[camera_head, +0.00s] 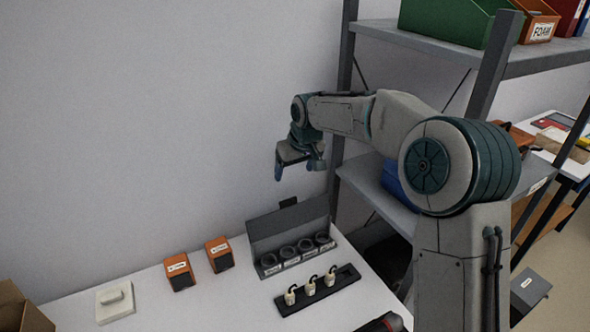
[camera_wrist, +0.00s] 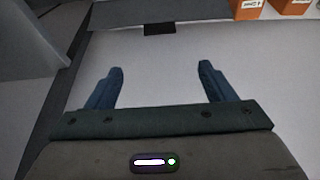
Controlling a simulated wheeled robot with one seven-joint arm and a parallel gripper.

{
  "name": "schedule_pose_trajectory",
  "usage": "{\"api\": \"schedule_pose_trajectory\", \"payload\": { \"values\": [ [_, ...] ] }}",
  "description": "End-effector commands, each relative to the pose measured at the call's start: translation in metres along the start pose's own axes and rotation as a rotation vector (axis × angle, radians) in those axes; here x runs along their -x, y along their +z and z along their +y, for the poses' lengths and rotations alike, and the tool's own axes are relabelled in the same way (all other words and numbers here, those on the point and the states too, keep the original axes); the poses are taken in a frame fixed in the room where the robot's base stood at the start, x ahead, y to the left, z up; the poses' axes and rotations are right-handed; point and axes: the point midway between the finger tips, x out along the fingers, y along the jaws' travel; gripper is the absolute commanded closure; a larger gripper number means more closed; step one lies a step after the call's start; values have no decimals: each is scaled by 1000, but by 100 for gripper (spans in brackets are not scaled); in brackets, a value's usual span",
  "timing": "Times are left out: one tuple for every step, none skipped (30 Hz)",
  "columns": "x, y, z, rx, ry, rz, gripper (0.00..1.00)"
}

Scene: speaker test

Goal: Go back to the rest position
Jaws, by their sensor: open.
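My gripper (camera_head: 300,170) is raised well above the white table, close to the grey wall and left of the shelf rack. In the wrist view my gripper (camera_wrist: 160,90) shows two blue fingers set wide apart with nothing between them. It is open and empty. My arm reaches from the lower right of the head view up and to the left, and it hides part of the shelf rack.
On the white table (camera_head: 225,300) stand two orange boxes (camera_head: 179,272), a dark holder (camera_head: 290,245) with several round sockets, a black tray (camera_head: 318,290) with white plugs, and a white block (camera_head: 115,301). A metal shelf rack (camera_head: 485,75) stands right of my gripper.

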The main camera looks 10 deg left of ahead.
Motion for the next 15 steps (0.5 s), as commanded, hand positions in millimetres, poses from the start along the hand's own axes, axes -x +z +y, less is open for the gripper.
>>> {"api": "schedule_pose_trajectory", "payload": {
  "values": [
    [0,0,0,-1,1,0,24],
    [1,1,1,-1,3,-1,24],
    [4,4,2,-3,7,-2,24],
    [7,6,3,-6,13,-4,24],
    [11,10,5,-9,20,-6,24],
    [18,17,8,-16,31,-11,24],
    [24,24,10,-23,41,-16,24],
    [31,31,13,-31,53,-20,24],
    [40,43,18,-44,71,-27,24],
    [48,53,21,-56,85,-33,24],
    [56,63,25,-69,98,-39,24],
    [66,78,28,-87,114,-47,24],
    [73,89,32,-102,127,-53,24],
    [80,100,34,-116,138,-58,24],
    [90,115,38,-139,154,-64,24]
  ]
}}
